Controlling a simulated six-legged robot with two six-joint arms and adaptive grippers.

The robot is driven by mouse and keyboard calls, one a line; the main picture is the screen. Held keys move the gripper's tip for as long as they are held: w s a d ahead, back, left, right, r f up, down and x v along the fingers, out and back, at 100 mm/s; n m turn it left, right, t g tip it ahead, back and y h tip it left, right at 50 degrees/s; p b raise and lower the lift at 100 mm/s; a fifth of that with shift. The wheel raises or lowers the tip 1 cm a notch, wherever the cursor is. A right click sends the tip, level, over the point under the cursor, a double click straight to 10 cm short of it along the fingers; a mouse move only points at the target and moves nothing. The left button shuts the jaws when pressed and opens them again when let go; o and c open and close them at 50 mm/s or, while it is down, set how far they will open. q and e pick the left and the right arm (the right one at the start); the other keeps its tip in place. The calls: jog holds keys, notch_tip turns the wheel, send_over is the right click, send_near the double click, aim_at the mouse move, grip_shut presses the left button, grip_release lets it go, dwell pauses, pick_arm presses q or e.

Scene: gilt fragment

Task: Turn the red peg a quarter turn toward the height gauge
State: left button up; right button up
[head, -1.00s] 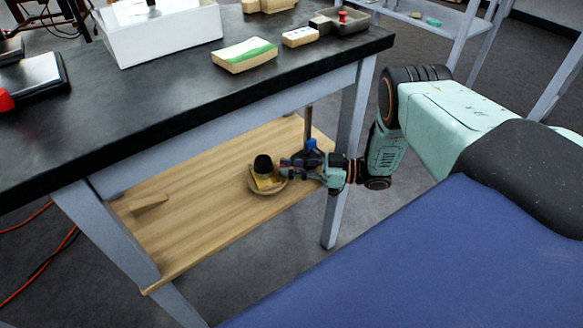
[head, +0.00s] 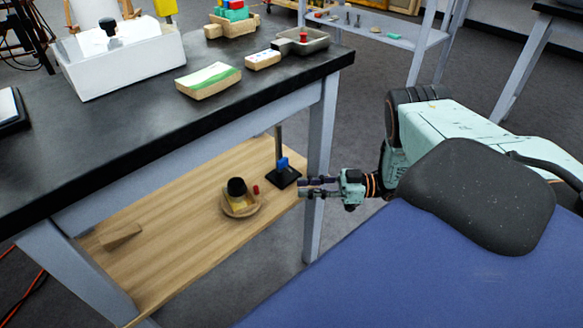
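A small red peg (head: 256,190) stands on the wooden lower shelf, just right of a round wooden bowl (head: 240,212). The height gauge (head: 283,178), a black base with an upright post and a blue slider, stands on the shelf to the right of and behind the peg. My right gripper (head: 304,187) is right of the gauge at the shelf's right end, apart from the peg. Its two fingers point left with a gap between them and nothing in it. My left gripper is not in view. The peg's turn is too small to read.
The bowl holds a black-topped yellow item. A wooden wedge (head: 120,237) lies at the shelf's left. The black tabletop (head: 120,135) overhangs the shelf, and a grey table leg (head: 319,160) stands by my gripper. A grey tray (head: 317,45) with another red item is above.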

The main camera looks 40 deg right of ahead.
jog(key=shift+s+d, duration=0.25)
jog(key=shift+d, duration=0.15)
